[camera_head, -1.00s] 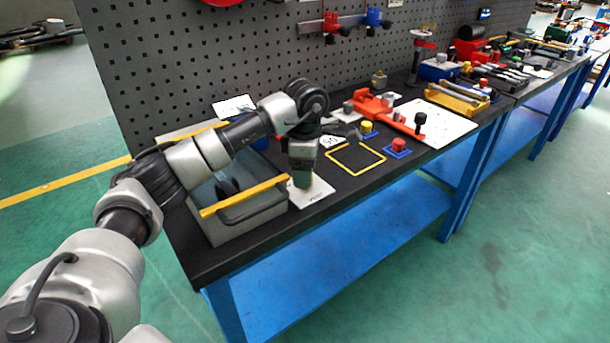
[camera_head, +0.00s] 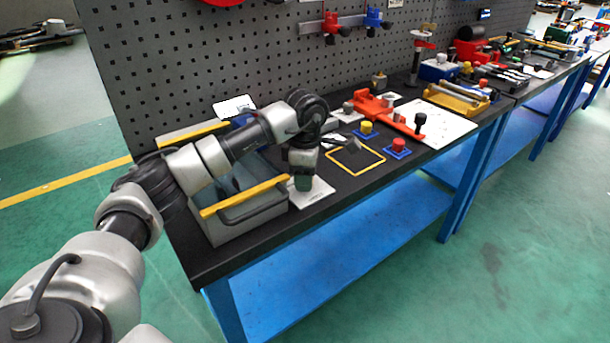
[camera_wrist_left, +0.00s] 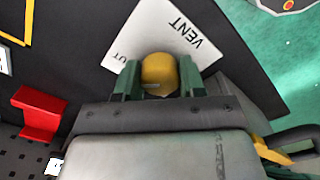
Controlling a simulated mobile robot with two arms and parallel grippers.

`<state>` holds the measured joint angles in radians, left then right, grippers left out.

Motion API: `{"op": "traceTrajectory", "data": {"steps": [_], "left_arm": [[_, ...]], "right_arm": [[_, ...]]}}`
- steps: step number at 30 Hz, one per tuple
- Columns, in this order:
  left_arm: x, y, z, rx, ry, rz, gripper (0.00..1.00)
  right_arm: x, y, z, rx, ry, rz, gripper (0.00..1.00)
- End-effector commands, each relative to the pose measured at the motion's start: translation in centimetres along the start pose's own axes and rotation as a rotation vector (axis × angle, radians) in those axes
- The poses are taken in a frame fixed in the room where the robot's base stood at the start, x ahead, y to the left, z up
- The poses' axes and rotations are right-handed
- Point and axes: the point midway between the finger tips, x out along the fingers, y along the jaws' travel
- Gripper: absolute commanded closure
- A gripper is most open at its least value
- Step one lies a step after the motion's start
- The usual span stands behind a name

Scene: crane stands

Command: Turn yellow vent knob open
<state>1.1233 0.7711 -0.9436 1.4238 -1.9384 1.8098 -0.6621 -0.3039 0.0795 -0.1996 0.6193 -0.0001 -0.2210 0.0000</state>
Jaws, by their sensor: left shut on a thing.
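The yellow vent knob (camera_wrist_left: 160,74) shows in the left wrist view, on a white plate (camera_wrist_left: 193,22) marked "VENT". My left gripper (camera_wrist_left: 160,80) has its green fingers on either side of the knob and is shut on it. In the head view my left gripper (camera_head: 303,183) points down over the white plate (camera_head: 318,191) near the front edge of the bench. The knob is hidden behind the fingers there. My right gripper is in neither view.
A grey bin with a yellow bar (camera_head: 245,197) stands just left of the gripper. A yellow-outlined square (camera_head: 355,160), a red knob (camera_head: 398,145) and a yellow knob (camera_head: 366,128) on blue bases lie to the right. A pegboard (camera_head: 220,60) stands behind.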

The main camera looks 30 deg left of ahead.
Motion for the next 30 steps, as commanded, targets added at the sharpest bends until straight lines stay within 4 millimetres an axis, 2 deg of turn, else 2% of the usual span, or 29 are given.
{"op": "traceTrajectory", "data": {"steps": [11, 30], "left_arm": [[-0.2, 0.0, 0.0, -0.169, -0.001, -0.001, 0.84], [-0.3, 0.1, 0.0, -0.766, -0.002, 0.001, 0.84]], "right_arm": [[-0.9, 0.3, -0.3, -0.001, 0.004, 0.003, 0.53], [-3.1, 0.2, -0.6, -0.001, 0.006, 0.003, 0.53]]}}
